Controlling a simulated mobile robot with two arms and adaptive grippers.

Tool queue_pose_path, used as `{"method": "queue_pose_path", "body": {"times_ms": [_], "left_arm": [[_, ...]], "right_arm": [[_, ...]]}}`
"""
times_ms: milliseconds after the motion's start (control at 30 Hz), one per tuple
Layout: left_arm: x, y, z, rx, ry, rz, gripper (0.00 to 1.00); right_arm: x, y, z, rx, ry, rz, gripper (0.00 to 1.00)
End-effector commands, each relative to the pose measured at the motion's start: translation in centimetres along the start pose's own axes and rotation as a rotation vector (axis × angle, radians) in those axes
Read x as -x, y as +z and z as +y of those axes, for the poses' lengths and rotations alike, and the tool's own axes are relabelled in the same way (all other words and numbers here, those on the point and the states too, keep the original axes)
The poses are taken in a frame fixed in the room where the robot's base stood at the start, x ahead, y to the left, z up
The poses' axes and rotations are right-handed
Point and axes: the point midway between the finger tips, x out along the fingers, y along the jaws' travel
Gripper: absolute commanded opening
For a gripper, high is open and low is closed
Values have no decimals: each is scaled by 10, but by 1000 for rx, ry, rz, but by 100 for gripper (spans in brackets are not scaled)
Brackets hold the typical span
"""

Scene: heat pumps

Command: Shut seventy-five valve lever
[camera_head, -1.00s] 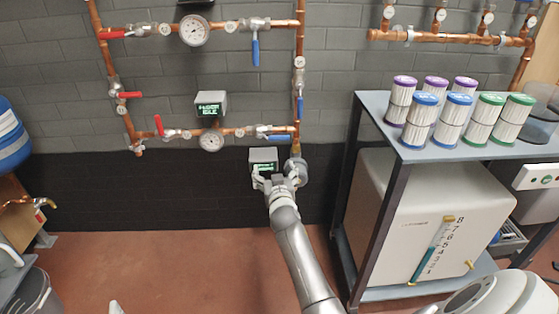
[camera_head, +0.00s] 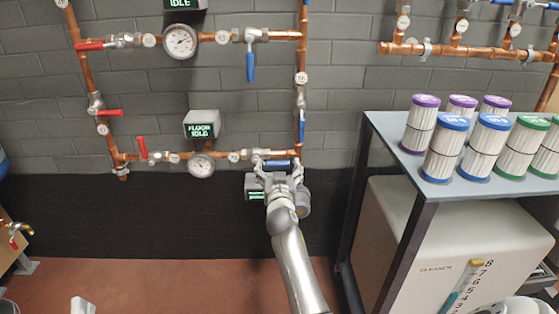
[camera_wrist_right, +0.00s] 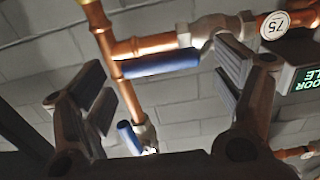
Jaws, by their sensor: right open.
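The seventy-five valve has a blue lever (camera_head: 278,164) that lies along the lower horizontal copper pipe, near its right end. In the right wrist view the blue lever (camera_wrist_right: 160,65) runs sideways beneath the pipe, and the round tag reading 75 (camera_wrist_right: 275,25) sits upside down beside the valve body (camera_wrist_right: 215,30). My right gripper (camera_head: 279,167) is open at this lever. In the wrist view its two fingers (camera_wrist_right: 168,92) stand apart, with the lever showing between them; contact cannot be told. My left gripper does not show.
Another blue lever (camera_head: 302,123) hangs on the vertical pipe just above right. A gauge (camera_head: 201,164) and a display box (camera_head: 201,124) are to the left. A second display (camera_head: 254,188) sits behind my gripper. A shelf (camera_head: 408,192) with filter cartridges stands right.

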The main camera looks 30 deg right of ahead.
Motion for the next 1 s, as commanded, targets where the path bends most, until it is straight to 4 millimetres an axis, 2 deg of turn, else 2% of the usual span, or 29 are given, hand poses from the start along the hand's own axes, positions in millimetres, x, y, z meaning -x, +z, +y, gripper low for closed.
{"method": "queue_pose_path", "body": {"times_ms": [400, 833, 867, 1000], "left_arm": [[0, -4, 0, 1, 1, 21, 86], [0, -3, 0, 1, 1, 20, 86], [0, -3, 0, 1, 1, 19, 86], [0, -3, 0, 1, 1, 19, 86]], "right_arm": [[1, 0, -2, 0, 1, 0, 86], [0, -1, 0, 1, 5, 0, 32], [0, -1, 1, 1, 6, 1, 29], [-1, -1, 3, -3, 8, 1, 28]]}}
